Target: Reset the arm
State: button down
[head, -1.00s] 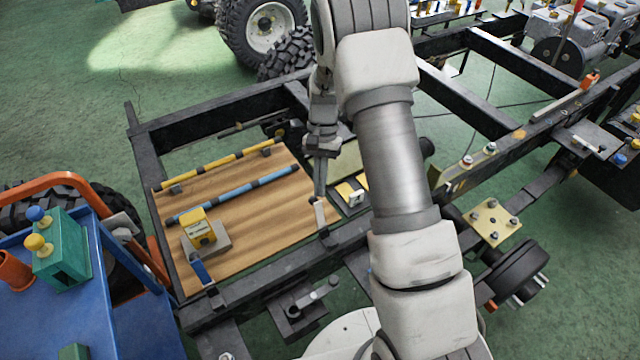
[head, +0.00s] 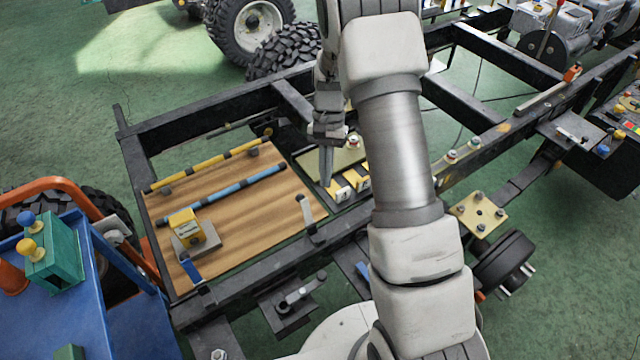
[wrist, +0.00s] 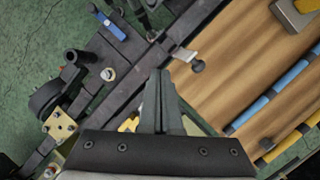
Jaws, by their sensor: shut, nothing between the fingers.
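My gripper (head: 326,178) points down over the chassis frame, just right of the wooden board (head: 240,235). In the wrist view its two fingers (wrist: 158,85) lie together with nothing between them. The fingertips appear above the black frame rail near the yellow and white blocks (head: 350,183). The gap between fingertips and the parts below is hard to judge. My arm's links hide part of the frame to the right of the gripper.
The board carries a yellow box (head: 186,226), a blue striped bar (head: 228,191) and a yellow striped bar (head: 205,166). A blue cart (head: 80,310) with a green block (head: 52,262) stands at lower left. Black rails (head: 270,270) surround the board. Green floor is open at upper left.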

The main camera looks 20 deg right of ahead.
jog(key=a+v, duration=0.1)
jog(key=v, duration=0.6)
jog(key=shift+w+d+r, duration=0.2)
jog(key=shift+d+r, duration=0.05)
jog(key=shift+d, duration=0.05)
jog(key=s+a+r+n+t+p, duration=0.15)
jog(key=s+r, duration=0.25)
jog(key=r, duration=0.4)
jog(key=s+r+n+t+b, duration=0.1)
jog(key=s+r+n+t, duration=0.15)
jog(key=s+r, duration=0.35)
jog(key=s+r+n+t, duration=0.1)
jog(key=s+r+t, duration=0.2)
jog(key=s, duration=0.3)
jog(key=s+r+n+t+h+p, duration=0.1)
jog(key=s+r+t, duration=0.2)
jog(key=s, duration=0.4)
jog(key=shift+s+a+r+n+h, duration=0.2)
jog(key=shift+a+r+n+h, duration=0.1)
jog(key=shift+a+n, duration=0.1)
